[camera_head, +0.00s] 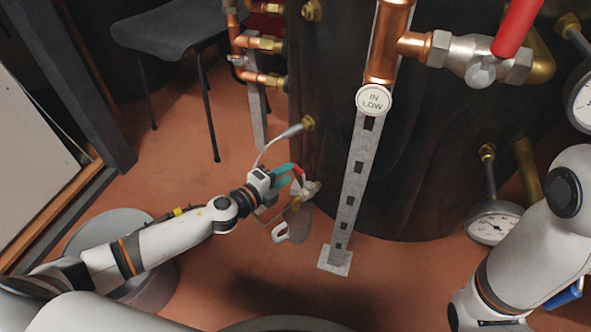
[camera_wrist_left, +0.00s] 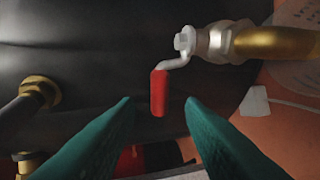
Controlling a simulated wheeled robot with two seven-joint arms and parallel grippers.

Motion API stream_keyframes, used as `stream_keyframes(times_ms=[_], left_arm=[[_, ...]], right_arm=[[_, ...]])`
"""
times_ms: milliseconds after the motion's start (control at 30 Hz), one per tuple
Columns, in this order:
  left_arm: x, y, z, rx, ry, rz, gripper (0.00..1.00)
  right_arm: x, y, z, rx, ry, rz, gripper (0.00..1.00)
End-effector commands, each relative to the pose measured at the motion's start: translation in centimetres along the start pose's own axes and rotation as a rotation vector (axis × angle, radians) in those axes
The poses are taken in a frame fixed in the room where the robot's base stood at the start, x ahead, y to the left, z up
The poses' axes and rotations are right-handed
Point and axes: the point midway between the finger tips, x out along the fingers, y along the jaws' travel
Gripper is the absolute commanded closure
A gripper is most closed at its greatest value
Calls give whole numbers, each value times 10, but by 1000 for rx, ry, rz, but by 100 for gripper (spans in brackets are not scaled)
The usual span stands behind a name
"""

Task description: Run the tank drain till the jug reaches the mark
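The drain valve (camera_head: 310,189) is low on the dark tank (camera_head: 405,165). In the left wrist view the valve's metal body (camera_wrist_left: 216,42) joins a brass pipe, and its red lever (camera_wrist_left: 158,92) points down in the picture. The red lever also shows in the head view (camera_head: 299,171). My left gripper (camera_head: 292,175) has teal fingers, spread apart on either side of the lever; I see gaps, so it is open. A grey jug (camera_head: 297,220) with a pale handle is under the valve. Its mark and any water level cannot be made out. My right gripper is out of view.
A perforated metal strut (camera_head: 350,200) stands just right of the jug on a foot plate. Copper pipes (camera_head: 265,78) and a thin pale hose are near my left gripper. A dark chair (camera_head: 170,32) stands behind. A gauge (camera_head: 494,223) is at right. Floor left of the jug is open.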

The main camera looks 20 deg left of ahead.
Motion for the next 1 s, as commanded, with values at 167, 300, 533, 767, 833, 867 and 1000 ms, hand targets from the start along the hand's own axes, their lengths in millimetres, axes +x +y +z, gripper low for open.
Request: stream_keyframes(times_ms=[167,300,533,767,833,867,1000], left_arm=[[31,-1,0,1,0,3,64],[43,-1,0,1,0,1,64],[48,0,0,1,0,0,64],[48,0,0,0,0,0,77],[48,0,0,0,0,0,89],[48,0,0,0,-1,0,94],[48,0,0,0,0,0,100]], right_arm=[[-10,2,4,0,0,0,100],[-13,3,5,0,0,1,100],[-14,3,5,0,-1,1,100],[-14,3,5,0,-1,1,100],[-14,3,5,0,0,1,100],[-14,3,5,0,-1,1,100],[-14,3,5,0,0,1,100]])
